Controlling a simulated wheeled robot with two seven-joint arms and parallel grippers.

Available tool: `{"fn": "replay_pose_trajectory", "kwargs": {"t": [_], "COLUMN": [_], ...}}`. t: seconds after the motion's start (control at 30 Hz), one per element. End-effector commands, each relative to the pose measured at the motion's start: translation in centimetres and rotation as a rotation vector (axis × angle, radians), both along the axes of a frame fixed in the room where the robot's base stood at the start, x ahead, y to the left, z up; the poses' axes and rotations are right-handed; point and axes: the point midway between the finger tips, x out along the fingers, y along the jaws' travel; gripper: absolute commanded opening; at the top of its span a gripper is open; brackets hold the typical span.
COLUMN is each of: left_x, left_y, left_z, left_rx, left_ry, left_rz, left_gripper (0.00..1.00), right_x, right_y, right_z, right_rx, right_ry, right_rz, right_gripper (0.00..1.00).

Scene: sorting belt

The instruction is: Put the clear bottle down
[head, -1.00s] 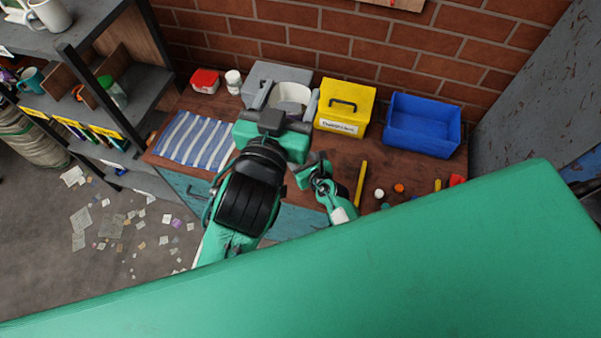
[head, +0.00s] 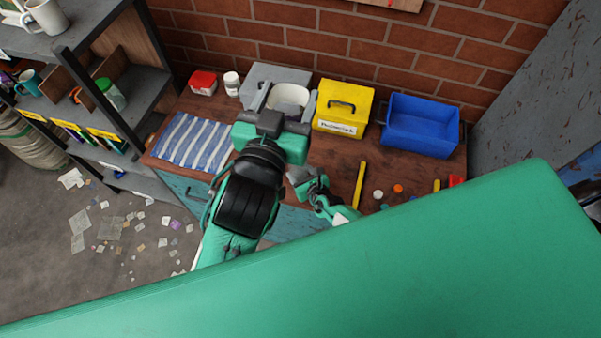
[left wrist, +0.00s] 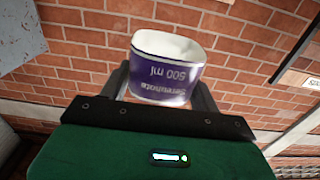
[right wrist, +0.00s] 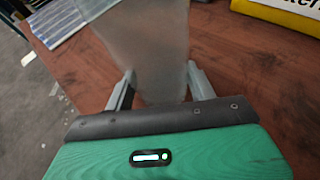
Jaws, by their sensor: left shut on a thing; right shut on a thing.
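The clear bottle (right wrist: 155,45) shows in the right wrist view as a translucent, frosted shape between the fingers of my right gripper (right wrist: 160,88). That gripper is shut on it, above the brown wooden worktop. I cannot tell whether its base touches the wood. In the head view the bottle is hard to make out beside my left arm. My left gripper (head: 286,104) is shut on a white tub (head: 290,94). The tub shows in the left wrist view (left wrist: 165,70) with a purple label reading "500 ml", upside down in the picture.
On the worktop (head: 335,155) stand a grey box (head: 268,73), a yellow labelled box (head: 343,105) and an open blue bin (head: 420,125). A striped cloth (head: 193,142) lies at left. A red-lidded container (head: 203,83), white jar (head: 231,84) and yellow stick (head: 360,185) are nearby.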

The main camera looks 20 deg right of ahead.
Motion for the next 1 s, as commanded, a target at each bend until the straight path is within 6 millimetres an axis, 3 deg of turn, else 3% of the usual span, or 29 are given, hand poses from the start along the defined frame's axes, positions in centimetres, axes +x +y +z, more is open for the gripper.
{"fn": "replay_pose_trajectory", "kwargs": {"t": [0.27,0.3,0.4,0.83,1.0], "left_x": [0.0,0.0,0.0,0.0,0.0], "left_y": [0.0,0.0,0.0,0.0,0.0], "left_z": [0.0,0.0,0.0,0.0,0.0], "left_rx": [0.000,0.000,0.000,0.000,0.000], "left_ry": [0.000,0.000,0.000,0.000,0.000], "left_rz": [0.000,0.000,0.000,0.000,0.000], "left_gripper": [0.44,0.44,0.44,0.44,0.44], "right_x": [0.0,0.0,0.0,0.0,-2.1], "right_y": [0.0,0.1,0.1,0.0,-0.3], "right_z": [-0.3,-0.4,-0.4,0.1,0.7], "right_rx": [-0.001,-0.001,0.000,0.002,0.003], "right_ry": [0.000,0.001,0.001,0.000,0.003], "right_rz": [0.000,0.001,0.001,-0.001,-0.002], "right_gripper": [0.25,0.58,0.78,0.78,0.78]}}
